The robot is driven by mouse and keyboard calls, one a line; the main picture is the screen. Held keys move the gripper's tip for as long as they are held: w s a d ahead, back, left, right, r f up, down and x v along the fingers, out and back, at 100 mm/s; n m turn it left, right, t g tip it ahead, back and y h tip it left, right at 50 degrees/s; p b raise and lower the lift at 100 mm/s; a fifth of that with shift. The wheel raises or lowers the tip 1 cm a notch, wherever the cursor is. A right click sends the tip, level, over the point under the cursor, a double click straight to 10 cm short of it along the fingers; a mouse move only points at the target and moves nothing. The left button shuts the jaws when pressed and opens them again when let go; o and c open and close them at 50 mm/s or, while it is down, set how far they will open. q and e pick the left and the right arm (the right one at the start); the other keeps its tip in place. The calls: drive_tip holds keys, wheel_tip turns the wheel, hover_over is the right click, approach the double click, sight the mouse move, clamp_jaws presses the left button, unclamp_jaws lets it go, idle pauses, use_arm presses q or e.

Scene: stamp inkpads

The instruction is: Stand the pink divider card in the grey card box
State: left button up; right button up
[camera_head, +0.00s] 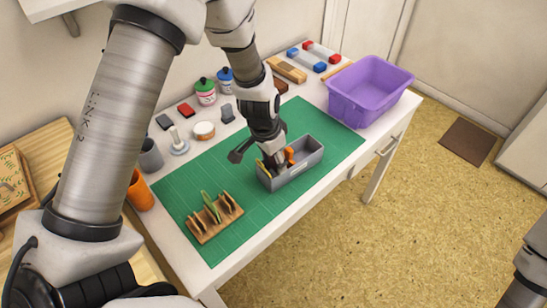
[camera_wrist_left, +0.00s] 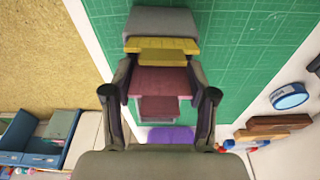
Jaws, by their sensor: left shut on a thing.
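The grey card box (camera_head: 308,166) stands on the green mat. A yellow card (camera_head: 261,168) stands at its near-left end, and an orange piece (camera_head: 289,154) shows inside by the gripper. My left gripper (camera_head: 274,158) reaches down into the box. In the left wrist view the pink divider card (camera_wrist_left: 160,82) is between its fingers, which are shut on it, beyond the yellow card (camera_wrist_left: 160,48) and the box's grey end (camera_wrist_left: 160,20). The pink card's lower part is hidden, so I cannot tell whether it touches the box floor. My right gripper is out of view.
A purple bin (camera_head: 371,90) stands at the table's far right. Ink bottles, stamps and pads line the back. The mat right of the box is clear.

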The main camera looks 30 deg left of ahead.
use_arm(q)
drive_tip(key=shift+f, duration=0.45)
drive_tip(key=shift+s+d, duration=0.1)
drive_tip(key=shift+s, duration=0.15)
drive_tip(key=shift+c, duration=0.4)
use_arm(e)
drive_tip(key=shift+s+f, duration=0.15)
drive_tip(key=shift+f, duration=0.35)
use_arm(q)
drive_tip(key=o, duration=1)
drive_tip(key=shift+f, duration=0.15)
drive_tip(key=shift+w+f, duration=0.1)
drive_tip(key=shift+w, duration=0.2)
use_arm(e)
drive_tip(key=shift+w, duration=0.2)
use_arm(q)
drive_tip(key=shift+s+r, duration=0.1)
drive_tip(key=shift+r, duration=0.1)
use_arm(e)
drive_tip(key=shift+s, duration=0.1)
use_arm(q)
drive_tip(key=shift+r, duration=0.1)
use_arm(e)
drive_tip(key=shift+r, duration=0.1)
use_arm(q)
drive_tip(key=shift+r+p, duration=2.85)
drive_tip(key=shift+r, duration=0.55)
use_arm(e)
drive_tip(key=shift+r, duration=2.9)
